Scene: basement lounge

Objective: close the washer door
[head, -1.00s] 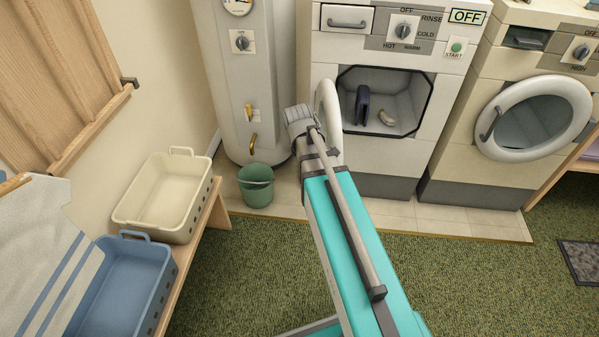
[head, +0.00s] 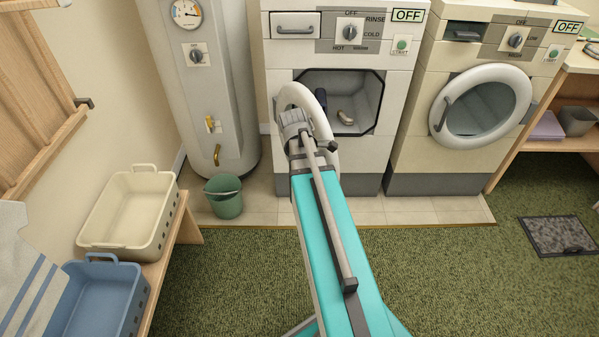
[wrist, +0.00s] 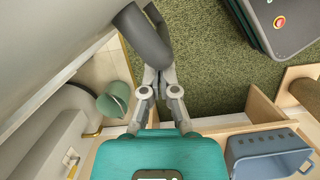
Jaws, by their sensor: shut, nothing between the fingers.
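The washer (head: 395,95) is the left of two white machines in the head view. Its door (head: 298,90), a thick white ring, stands partly open at the left of the square opening and overlaps part of it. A dark item and a beige item (head: 345,117) lie inside the drum. My arm's end is at the door's left side in the head view, with the fingertips hidden. In the wrist view my gripper (wrist: 158,74) is shut and empty, fingertips close by a dark grey curved piece (wrist: 150,42), apparently the door handle. I cannot tell whether they touch.
A dryer (head: 480,105) with a shut round door stands to the right. A boiler (head: 212,110) and green bucket (head: 224,197) are to the left. A low bench holds a cream basket (head: 130,218) and a blue basket (head: 100,298).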

